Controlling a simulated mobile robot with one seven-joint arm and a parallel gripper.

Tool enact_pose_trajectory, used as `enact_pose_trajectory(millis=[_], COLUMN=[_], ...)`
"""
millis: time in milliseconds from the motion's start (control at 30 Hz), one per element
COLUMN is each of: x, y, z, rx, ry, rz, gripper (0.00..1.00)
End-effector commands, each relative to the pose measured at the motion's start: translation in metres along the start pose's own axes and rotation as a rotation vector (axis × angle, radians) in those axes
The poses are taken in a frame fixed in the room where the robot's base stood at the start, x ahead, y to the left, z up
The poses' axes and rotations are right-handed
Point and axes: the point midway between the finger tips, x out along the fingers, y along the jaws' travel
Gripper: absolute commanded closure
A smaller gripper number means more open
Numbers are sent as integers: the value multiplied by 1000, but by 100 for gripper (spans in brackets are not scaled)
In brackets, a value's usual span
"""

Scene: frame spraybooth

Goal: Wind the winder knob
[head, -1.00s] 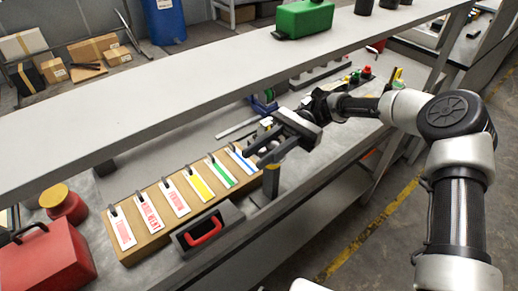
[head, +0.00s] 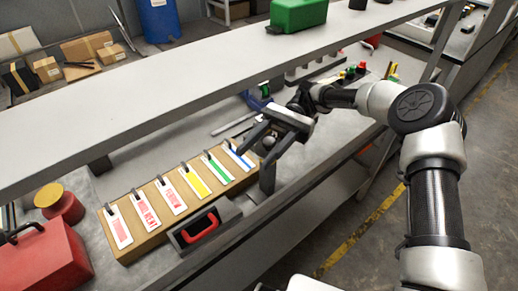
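My gripper (head: 256,166) is open above the front part of the workbench, with its two dark fingers spread apart and pointing down-left. A small grey rounded piece (head: 268,141) shows between the fingers, near the palm. It may be the winder knob, but I cannot tell for sure, and I cannot tell whether a finger touches it. My gripper and its fingers hide part of the bench there. A blue device (head: 254,102) stands just behind my gripper, with a grey bar beside it.
A wooden rack (head: 150,240) with several coloured tags lies left of my gripper. A dark case with a red handle (head: 199,229) sits in front. A grey shelf (head: 190,80) runs above the bench. A red toolbox (head: 45,255) stands at the far left.

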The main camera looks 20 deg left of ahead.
Motion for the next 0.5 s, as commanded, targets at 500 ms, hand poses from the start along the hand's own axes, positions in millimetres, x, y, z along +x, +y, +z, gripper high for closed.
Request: enact_pose_trajectory(millis=[500], x=[-1], y=[0], z=[31], rx=[-2], ry=[5], rz=[-3], gripper=[57])
